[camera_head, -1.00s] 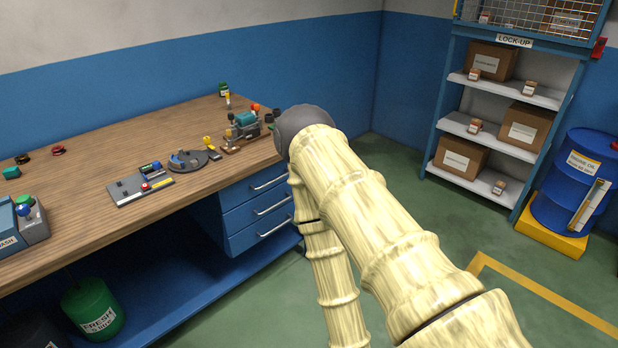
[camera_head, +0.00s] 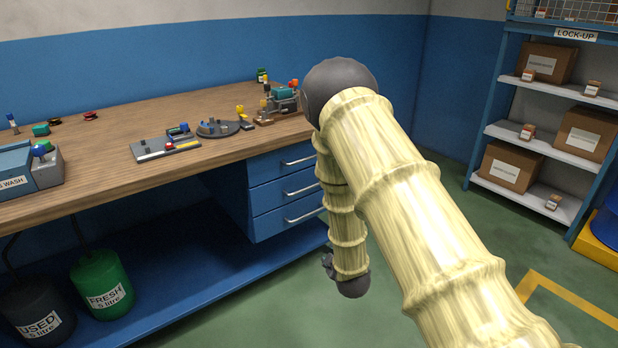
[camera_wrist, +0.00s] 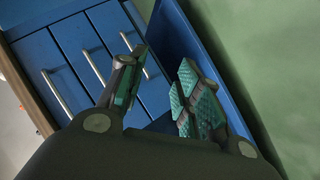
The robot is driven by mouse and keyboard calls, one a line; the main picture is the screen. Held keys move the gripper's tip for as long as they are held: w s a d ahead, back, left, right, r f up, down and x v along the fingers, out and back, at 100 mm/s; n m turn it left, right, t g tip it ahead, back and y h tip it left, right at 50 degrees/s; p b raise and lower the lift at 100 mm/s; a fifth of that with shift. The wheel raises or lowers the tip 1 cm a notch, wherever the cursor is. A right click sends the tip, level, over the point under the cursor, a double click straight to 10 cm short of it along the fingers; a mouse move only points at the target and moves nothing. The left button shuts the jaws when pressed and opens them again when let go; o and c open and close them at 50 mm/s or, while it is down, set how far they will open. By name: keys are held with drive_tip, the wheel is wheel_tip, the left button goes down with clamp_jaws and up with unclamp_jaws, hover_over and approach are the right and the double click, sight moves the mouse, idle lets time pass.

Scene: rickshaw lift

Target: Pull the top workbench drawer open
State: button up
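The top drawer (camera_head: 272,169) is the highest of three blue drawers under the workbench top and looks shut, with a silver bar handle (camera_head: 298,161). In the wrist view the drawers appear turned on their side. There the top drawer (camera_wrist: 38,58) is at the left, beside the wood edge, with its handle (camera_wrist: 57,93) clear of my fingers. My gripper (camera_wrist: 162,70) is open and empty, its teal-padded fingers apart. Its left finger overlaps the lowest drawer in the picture; I cannot tell whether it touches. In the head view my arm hides most of the gripper.
The middle (camera_head: 286,192) and bottom drawers (camera_head: 288,215) have similar handles. The wooden workbench (camera_head: 110,186) carries tools and small parts. A blue lower shelf (camera_head: 190,296) runs below, with two canisters at its left. Green floor (camera_head: 460,220) is open to the right of the bench.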

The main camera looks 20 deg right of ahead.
drive_tip(key=w+r+n+t+b, duration=0.8)
drive_tip(key=w+r+b, duration=0.5)
drive_tip(key=w+r, duration=0.55)
drive_tip(key=w+d+b, duration=0.1)
drive_tip(key=w+b, duration=0.2)
drive_tip(key=w, duration=0.8)
drive_tip(key=shift+w+r+y, duration=0.3)
drive_tip(key=shift+w+r, duration=0.05)
drive_tip(key=shift+r, duration=0.05)
drive_tip(key=shift+c, duration=0.4)
clamp_jaws()
